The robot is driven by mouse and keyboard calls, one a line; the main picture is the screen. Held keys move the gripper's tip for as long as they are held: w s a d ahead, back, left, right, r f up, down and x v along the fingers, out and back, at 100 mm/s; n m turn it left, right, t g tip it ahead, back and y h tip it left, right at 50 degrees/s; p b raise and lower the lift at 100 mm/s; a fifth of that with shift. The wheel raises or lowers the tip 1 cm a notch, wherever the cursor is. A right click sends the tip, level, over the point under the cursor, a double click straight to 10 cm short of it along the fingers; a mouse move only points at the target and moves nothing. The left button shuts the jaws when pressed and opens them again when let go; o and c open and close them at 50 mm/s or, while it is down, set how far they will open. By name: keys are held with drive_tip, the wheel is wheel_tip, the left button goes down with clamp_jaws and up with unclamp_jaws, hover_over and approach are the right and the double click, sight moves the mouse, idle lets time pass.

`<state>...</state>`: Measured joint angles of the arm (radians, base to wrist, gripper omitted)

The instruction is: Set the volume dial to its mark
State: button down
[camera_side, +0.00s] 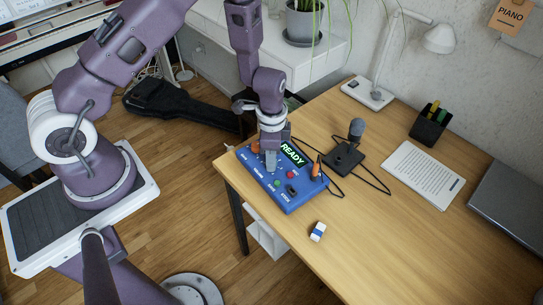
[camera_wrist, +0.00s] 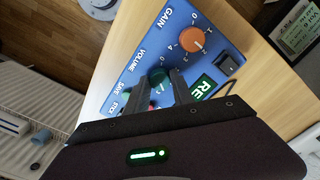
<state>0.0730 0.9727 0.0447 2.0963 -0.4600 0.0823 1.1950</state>
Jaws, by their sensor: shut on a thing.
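A blue control box (camera_side: 301,195) sits near the left corner of the wooden desk, with a lit display (camera_side: 293,154) reading READY. In the wrist view the dark green volume dial (camera_wrist: 157,74) stands beside the VOLUME label, with scale numbers partly showing around it. My gripper (camera_side: 270,163) reaches down onto the box, and in the wrist view its fingers (camera_wrist: 163,84) are closed on the sides of the dial. The fingers hide part of the dial and its scale. I cannot make out the mark or the dial's pointer.
An orange GAIN dial (camera_wrist: 193,41) is close to the volume dial. A red button (camera_side: 290,174), a green button (camera_side: 277,183) and a black switch (camera_side: 292,189) are on the box. A microphone (camera_side: 356,130) stands behind it with cables. An eraser (camera_side: 318,232) lies in front.

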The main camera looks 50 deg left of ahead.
drive_tip(key=n, duration=0.4)
drive_tip(key=shift+n, duration=0.3)
drive_tip(key=n, duration=0.3)
drive_tip(key=shift+n, duration=0.4)
drive_tip(key=n, duration=2.2)
